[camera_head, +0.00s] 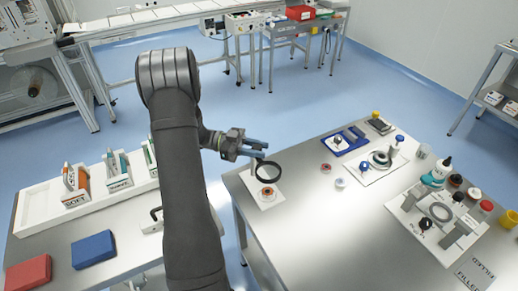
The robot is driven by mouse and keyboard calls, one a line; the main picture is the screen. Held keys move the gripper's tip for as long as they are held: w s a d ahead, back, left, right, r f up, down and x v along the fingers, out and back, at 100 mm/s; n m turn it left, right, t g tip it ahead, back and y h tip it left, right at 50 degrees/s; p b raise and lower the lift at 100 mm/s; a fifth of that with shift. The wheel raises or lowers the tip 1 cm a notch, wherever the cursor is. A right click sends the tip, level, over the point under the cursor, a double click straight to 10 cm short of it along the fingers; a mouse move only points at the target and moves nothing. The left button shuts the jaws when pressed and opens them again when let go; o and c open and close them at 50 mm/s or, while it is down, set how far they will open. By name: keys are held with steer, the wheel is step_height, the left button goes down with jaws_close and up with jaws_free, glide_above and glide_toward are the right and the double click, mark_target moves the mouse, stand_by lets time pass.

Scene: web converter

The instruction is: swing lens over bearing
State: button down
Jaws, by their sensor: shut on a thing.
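The lens (268,171), a round glass in a black rim, stands over a white plate (278,199) at the left end of the right-hand table. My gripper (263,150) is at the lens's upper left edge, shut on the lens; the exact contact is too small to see. A small round orange-brown part (267,192), perhaps the bearing, sits on the plate just below the lens in the picture. The lens's lower rim lies close above it and does not clearly cover it. The lens's mount is hard to make out.
A blue tray (334,147), a white sheet with a metal ring (380,158) and a white fixture with a ring (440,212) stand further right. Small caps (340,183) lie between. The table's front middle is clear. My arm hides part of the left bench.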

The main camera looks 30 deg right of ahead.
steer(key=shift+w+a+r, duration=0.1)
steer(key=shift+w, duration=0.1)
stand_by(0.3)
steer(key=c, duration=1.1)
jaws_free()
steer(key=shift+c, duration=0.2)
steer(key=shift+s, duration=0.1)
steer(key=v, duration=0.7)
steer(key=shift+w+a, duration=0.15)
steer(key=shift+w, duration=0.15)
steer(key=x, duration=0.8)
steer(key=shift+a, duration=0.1)
steer(key=shift+t, duration=0.3)
